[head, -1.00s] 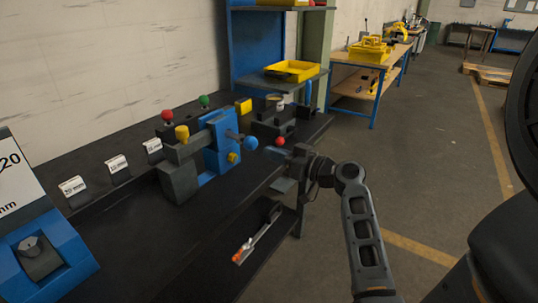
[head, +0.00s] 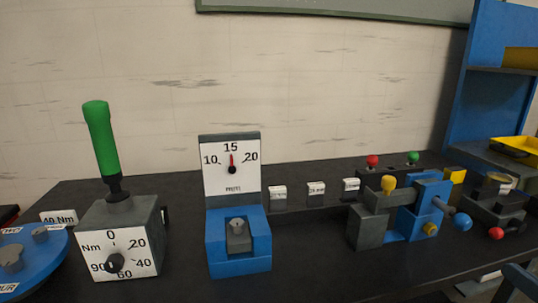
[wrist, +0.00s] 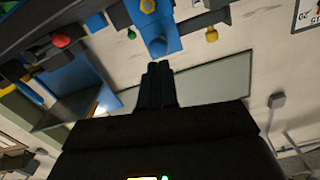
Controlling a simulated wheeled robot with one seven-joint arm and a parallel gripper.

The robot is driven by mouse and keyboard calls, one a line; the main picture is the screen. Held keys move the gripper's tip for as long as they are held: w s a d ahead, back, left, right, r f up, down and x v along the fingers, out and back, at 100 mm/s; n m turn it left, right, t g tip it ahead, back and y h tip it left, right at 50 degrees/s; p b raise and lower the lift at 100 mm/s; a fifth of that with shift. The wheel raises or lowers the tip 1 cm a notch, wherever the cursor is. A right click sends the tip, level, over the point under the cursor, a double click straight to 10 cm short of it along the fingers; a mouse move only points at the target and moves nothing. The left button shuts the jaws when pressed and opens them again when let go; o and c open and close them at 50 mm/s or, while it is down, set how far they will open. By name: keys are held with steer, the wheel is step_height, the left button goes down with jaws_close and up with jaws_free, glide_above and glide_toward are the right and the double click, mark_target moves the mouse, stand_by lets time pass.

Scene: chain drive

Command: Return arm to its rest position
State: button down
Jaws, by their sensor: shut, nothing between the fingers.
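My gripper (wrist: 160,85) shows in the wrist view with its two dark fingers together and nothing between them. The wrist picture is upside down. The blue clamp device (wrist: 152,22) with a yellow knob appears beyond the fingertips, and I cannot tell how far apart they are. In the head view the gripper itself is out of sight. A blue piece at the bottom right corner of that view is too cut off to tell.
The black bench (head: 310,250) carries a torque box with a green handle (head: 101,140), a blue dial gauge (head: 238,250), small label cards (head: 316,190) and the blue clamp device (head: 420,205). A blue shelf (head: 485,100) rises at the right. The bench front is mostly clear.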

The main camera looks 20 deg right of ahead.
steer(key=a+f+m+g, duration=0.1)
steer(key=a+f+g, duration=0.1)
steer(key=a+f, duration=0.6)
steer(key=a+f+m+g, duration=0.15)
steer(key=a+f, duration=0.35)
steer(key=a, duration=0.8)
steer(key=s+a+r+n+t+y, duration=0.1)
steer(key=s+a+r+n+y, duration=0.3)
steer(key=s+a+r+n, duration=0.3)
steer(key=s+a+r, duration=0.3)
steer(key=s+a, duration=0.4)
steer(key=a, duration=0.1)
steer(key=shift+a+r, duration=0.25)
steer(key=shift+r, duration=0.15)
steer(key=shift+s+n, duration=0.1)
steer(key=shift+n, duration=0.15)
